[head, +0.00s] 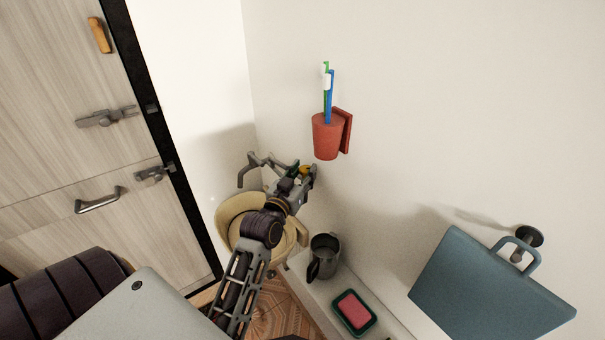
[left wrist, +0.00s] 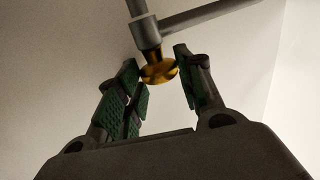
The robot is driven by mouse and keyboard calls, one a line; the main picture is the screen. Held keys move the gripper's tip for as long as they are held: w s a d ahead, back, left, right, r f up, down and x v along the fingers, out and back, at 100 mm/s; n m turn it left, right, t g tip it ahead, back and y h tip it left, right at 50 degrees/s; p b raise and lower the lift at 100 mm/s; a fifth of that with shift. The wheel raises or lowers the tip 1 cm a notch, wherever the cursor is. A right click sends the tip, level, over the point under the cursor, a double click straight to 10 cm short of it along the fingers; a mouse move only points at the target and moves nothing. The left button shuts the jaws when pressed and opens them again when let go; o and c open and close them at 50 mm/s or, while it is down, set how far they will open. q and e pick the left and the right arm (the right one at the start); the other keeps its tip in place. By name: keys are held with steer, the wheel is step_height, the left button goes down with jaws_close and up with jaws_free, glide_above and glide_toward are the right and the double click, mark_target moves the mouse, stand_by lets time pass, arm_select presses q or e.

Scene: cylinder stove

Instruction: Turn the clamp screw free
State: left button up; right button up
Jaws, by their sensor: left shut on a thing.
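The clamp screw has a yellow knob (head: 305,170) and sits on a grey metal fixture (head: 262,162) by the wall corner. In the left wrist view the knob (left wrist: 159,72) hangs below a grey collar (left wrist: 146,29) where grey bars meet. My left gripper (head: 297,182) reaches up to the knob from below and is shut on it. In the left wrist view its green-padded fingers (left wrist: 160,88) stand on either side of the knob. The screw's threaded part is hidden. My right gripper is not in view.
A red cup (head: 326,138) with toothbrushes hangs on the wall just right of the fixture. A beige round seat-like object (head: 232,215) is behind my left arm. A dark mug (head: 325,252) and a soap dish (head: 372,322) stand on a white ledge. A blue board (head: 480,285) hangs at right.

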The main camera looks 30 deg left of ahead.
arm_select(q)
steer(key=o, duration=1)
steer(key=shift+c, duration=0.2)
steer(key=s+d, duration=0.1)
steer(key=s, duration=0.6)
steer(key=shift+s, duration=0.2)
steer(key=shift+o, duration=0.2)
